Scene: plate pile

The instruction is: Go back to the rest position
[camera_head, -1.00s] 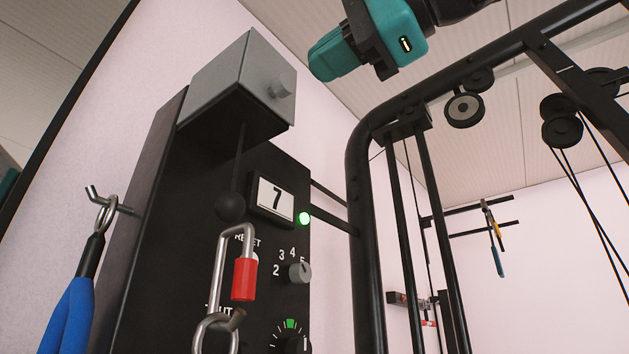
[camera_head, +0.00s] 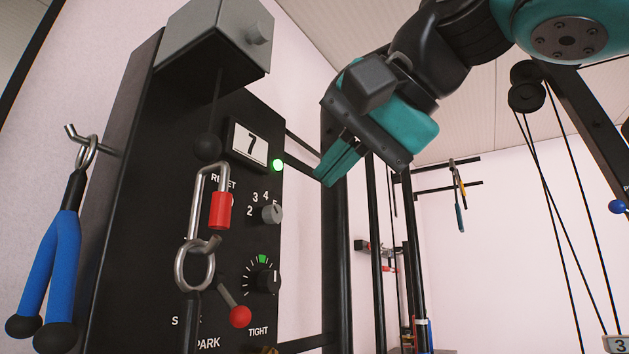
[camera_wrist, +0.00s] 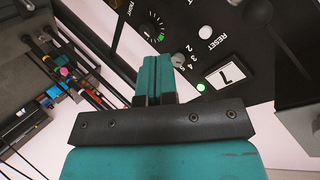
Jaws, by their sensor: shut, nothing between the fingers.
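My gripper (camera_head: 338,164) is in the upper middle of the head view, its teal fingers pointing down and left, shut and empty. The fingers also show shut together in the wrist view (camera_wrist: 154,76). In the head view they lie just right of the black control panel (camera_head: 150,260) and its lit green lamp (camera_head: 278,165). I cannot tell how far they are from the panel in depth.
A carabiner with a red sleeve (camera_head: 221,210) hangs before the panel. Blue handles (camera_head: 52,260) hang on a hook at the left. A knob (camera_head: 268,280) and a red-ended lever (camera_head: 240,317) sit on the panel. Black frame posts (camera_head: 376,250) stand behind my gripper. Cables and pulleys (camera_head: 527,90) are at right.

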